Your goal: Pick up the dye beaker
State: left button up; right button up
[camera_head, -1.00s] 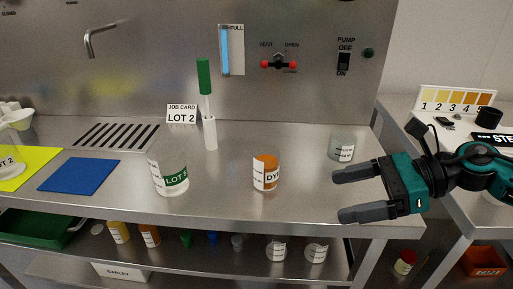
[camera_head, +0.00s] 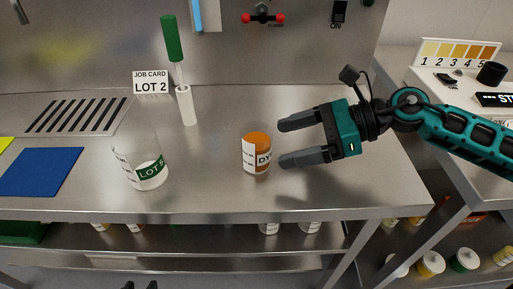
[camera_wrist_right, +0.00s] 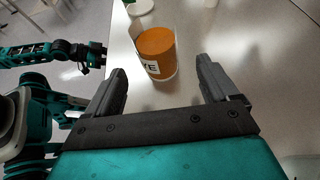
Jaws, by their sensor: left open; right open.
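The dye beaker (camera_head: 257,153) is a small clear beaker of orange dye with a white "DYE" label. It stands upright on the steel bench. My right gripper (camera_head: 282,143) is open just right of it, fingers pointing left at it. In the right wrist view the beaker (camera_wrist_right: 156,52) is ahead of the palm, between the lines of the two fingers; contact cannot be made out. My left gripper (camera_head: 140,286) shows only as dark fingertips at the bottom edge, apart and away from the beaker. My left arm also shows in the wrist view (camera_wrist_right: 85,55).
A blue mat (camera_head: 40,171) lies at left. Bench front right of the dye is clear.

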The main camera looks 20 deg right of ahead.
aim_at(257, 150)
jog(key=p+x, duration=0.1)
jog(key=x, duration=0.6)
jog(key=shift+a, duration=0.15)
jog(key=shift+s, duration=0.1)
jog(key=c, duration=1.1)
